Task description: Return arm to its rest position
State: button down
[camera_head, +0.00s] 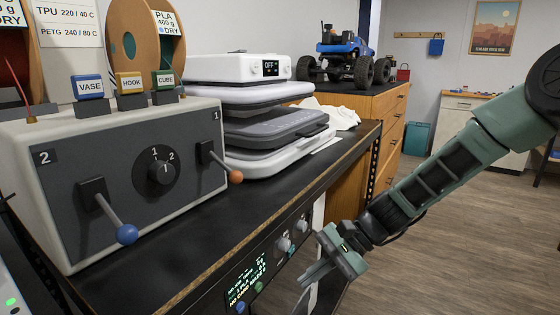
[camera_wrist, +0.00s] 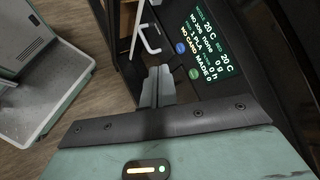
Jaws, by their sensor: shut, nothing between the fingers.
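My gripper (camera_head: 315,272) is at the lower middle of the head view, in front of the dark bench's front panel. My arm reaches down to it from the right. Its fingers are together with nothing between them. In the wrist view, the closed fingers (camera_wrist: 157,88) point toward a dark area beside the lit display (camera_wrist: 212,38). The same display (camera_head: 246,283) shows in the head view, left of the gripper. The gripper appears close to the panel; I cannot tell whether it touches it.
A control box (camera_head: 125,185) with two levers and a white-grey press-like machine (camera_head: 275,130) stand on the bench (camera_head: 215,235). A blue RC crawler (camera_head: 343,55) sits on a wooden cabinet (camera_head: 388,105) behind. A white handle (camera_wrist: 148,38) is near the fingers. Open floor (camera_head: 450,240) lies right.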

jog(key=s+d+r+n+t+h, duration=0.1)
jog(key=s+d+r+n+h, duration=0.2)
jog(key=s+n, duration=0.35)
jog(key=s+d+r+n+t+h, duration=0.1)
jog(key=s+d+r+n+h, duration=0.2)
jog(key=s, duration=0.6)
jog(key=s+d+r+n+t+h, duration=0.1)
jog(key=s+d+r+n+h, duration=0.1)
jog(key=s+n+h, duration=0.35)
notch_tip(320, 180, up, 16)
jog(key=s+y+p, duration=0.2)
jog(key=p, duration=1.4)
jog(key=shift+s+a+r, duration=0.2)
jog(key=shift+s, duration=0.2)
